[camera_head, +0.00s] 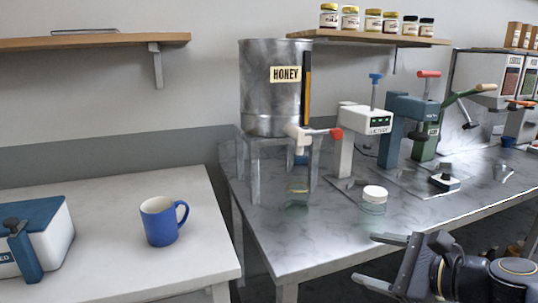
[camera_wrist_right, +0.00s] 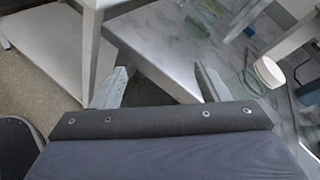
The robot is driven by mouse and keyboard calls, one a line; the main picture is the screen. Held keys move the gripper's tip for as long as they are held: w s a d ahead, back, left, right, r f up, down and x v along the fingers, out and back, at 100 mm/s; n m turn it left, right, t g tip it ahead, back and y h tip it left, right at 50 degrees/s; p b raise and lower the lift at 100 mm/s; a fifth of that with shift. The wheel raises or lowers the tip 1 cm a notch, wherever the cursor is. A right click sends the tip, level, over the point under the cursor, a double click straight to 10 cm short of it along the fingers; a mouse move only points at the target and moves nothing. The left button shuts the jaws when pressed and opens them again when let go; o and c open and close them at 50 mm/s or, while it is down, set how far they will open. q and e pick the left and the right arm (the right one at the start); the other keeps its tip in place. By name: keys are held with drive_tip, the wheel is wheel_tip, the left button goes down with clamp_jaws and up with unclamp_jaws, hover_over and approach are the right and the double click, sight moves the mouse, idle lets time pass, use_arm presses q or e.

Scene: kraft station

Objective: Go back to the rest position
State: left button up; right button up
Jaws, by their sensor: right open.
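My right gripper (camera_head: 372,260) is at the lower right in the head view, at the front edge of the marble table. Its two fingers are spread apart with nothing between them. In the right wrist view the right gripper (camera_wrist_right: 155,85) also shows open, its fingers in front of the marble table's edge and legs. My left gripper is not in view.
The marble table (camera_head: 290,250) holds a honey tank (camera_head: 270,105), a glass jar with a white lid (camera_head: 374,199) and several hand-operated machines. A white table (camera_head: 100,205) at the left holds a blue mug (camera_head: 162,224). A gap separates the tables.

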drive_tip(key=s+f+n+g+h, duration=0.5)
drive_tip(key=s+f+n, duration=1)
drive_tip(key=s+n, duration=0.4)
wheel_tip(320, 180, up, 17)
drive_tip(key=d+n+p, duration=0.1)
drive_tip(key=p, duration=1.6)
drive_tip(key=shift+s+f+h, duration=0.15)
drive_tip(key=shift+f+h, duration=0.05)
drive_tip(key=shift+h, duration=0.1)
drive_tip(key=shift+d, duration=0.1)
